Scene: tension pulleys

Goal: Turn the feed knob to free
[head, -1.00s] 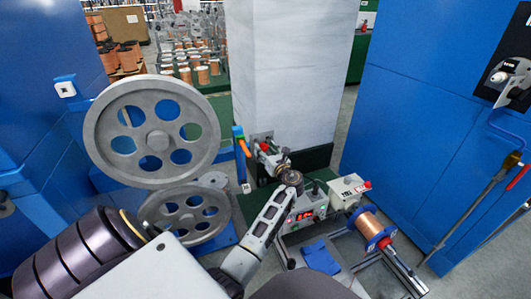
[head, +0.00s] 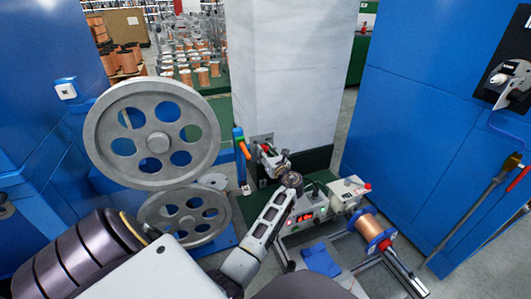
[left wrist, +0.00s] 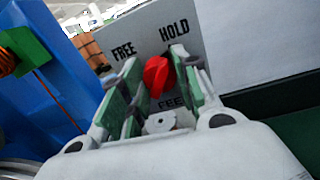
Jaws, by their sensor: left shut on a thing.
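The red feed knob (left wrist: 157,75) sits on a grey panel (left wrist: 205,38) marked FREE at upper left, HOLD at upper right and a partly hidden FEE... below. In the left wrist view my left gripper (left wrist: 152,82) has its green-padded fingers on both sides of the knob, shut on it. The knob's tip leans upward between the two upper labels; its exact setting is hard to tell. In the head view my left gripper (head: 271,157) reaches the small panel at the pillar's foot, largely covering the knob. My right gripper is not in view.
Two grey pulley wheels (head: 152,141) stand left of the arm. A control box (head: 303,212) with lit displays and a copper spool (head: 369,227) are to the right. A white pillar (head: 290,70) rises behind; blue cabinets (head: 430,130) flank it.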

